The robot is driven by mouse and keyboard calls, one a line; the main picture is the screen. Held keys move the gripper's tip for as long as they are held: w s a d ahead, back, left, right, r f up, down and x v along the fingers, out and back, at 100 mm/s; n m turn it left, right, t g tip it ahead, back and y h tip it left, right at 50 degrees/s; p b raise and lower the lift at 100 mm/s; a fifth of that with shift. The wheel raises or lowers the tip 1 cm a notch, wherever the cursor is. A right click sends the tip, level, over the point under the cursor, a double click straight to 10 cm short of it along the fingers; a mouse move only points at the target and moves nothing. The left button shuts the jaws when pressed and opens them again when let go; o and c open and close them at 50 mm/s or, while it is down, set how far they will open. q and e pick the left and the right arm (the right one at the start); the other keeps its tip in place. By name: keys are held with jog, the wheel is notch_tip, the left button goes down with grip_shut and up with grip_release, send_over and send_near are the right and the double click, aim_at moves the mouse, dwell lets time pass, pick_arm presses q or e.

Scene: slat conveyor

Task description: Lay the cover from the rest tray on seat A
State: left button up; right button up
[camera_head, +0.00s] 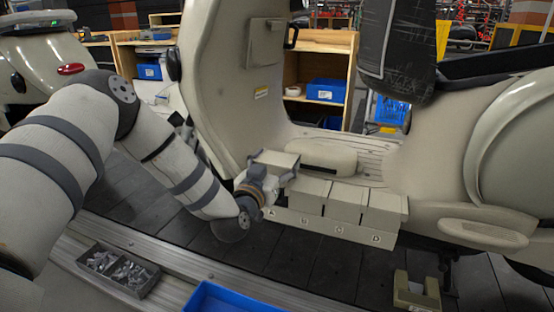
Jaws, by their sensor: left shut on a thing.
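My left gripper (273,170) is shut on a beige, box-like cover (277,159), with dark fingers at its sides. It holds the cover at the left end of a beige row of seats (321,228) marked with letters, over the place marked A. The gripper and wrist hide most of seat A, so I cannot tell whether the cover touches it. Similar beige covers (345,204) sit side by side on the seats to the right. I cannot make out for sure which thing is the rest tray. My right gripper is not in view.
A beige scooter body (225,80) rises behind the seats, with its floorboard (355,145) close by. A dark tray of metal parts (118,270), a blue bin (230,298) and a small beige holder (416,293) are in front. Dark conveyor slats (290,262) lie bare between.

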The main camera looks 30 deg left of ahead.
pick_arm(q)
jog(key=shift+f+b, duration=0.75)
jog(key=shift+f, duration=1.2)
jog(key=shift+s+f, duration=0.1)
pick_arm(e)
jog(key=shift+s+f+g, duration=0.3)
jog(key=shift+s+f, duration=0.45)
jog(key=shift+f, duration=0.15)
